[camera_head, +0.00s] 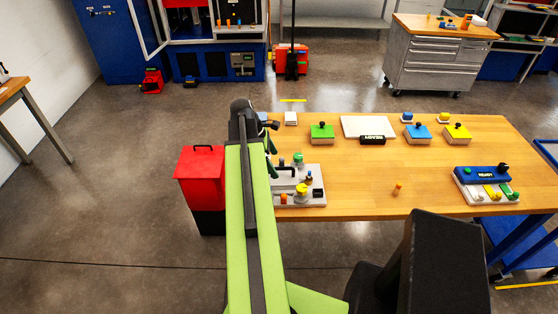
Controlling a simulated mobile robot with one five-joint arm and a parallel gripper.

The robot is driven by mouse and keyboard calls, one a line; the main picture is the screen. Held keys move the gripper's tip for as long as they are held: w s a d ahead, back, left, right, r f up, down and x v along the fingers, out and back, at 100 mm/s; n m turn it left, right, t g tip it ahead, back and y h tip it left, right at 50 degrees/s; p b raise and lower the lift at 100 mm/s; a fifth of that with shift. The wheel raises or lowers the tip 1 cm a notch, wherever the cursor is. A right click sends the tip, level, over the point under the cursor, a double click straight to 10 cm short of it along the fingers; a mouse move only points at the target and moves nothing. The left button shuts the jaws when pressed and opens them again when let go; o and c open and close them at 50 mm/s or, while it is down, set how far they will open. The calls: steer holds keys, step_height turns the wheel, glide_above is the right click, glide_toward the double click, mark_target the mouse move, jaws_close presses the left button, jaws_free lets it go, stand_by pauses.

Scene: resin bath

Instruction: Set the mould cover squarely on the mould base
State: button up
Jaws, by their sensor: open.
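I cannot tell for certain which pieces are the mould cover and the mould base. A pale grey plate (313,199) with green, yellow and orange knobs and a dark handle lies at the table's left end, partly hidden by my arm. At the right end a white block (466,189) with coloured parts has a blue bar (482,175) marked READY along its back. Green (322,133), blue (418,135) and yellow (457,134) blocks with dark knobs stand along the back. My gripper (271,144), largely hidden by my arm, is open over the table's left end.
A white panel (369,126) with a black READY sign lies at the table's back. A small orange-brown peg (397,189) stands near the front edge. The wooden table (360,170) is clear in the middle. A red box (199,176) stands left of the table.

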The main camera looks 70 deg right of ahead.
steer(key=p+v, duration=0.7)
steer(key=v, duration=0.2)
steer(key=shift+w+r, duration=0.2)
steer(key=shift+r, duration=0.1)
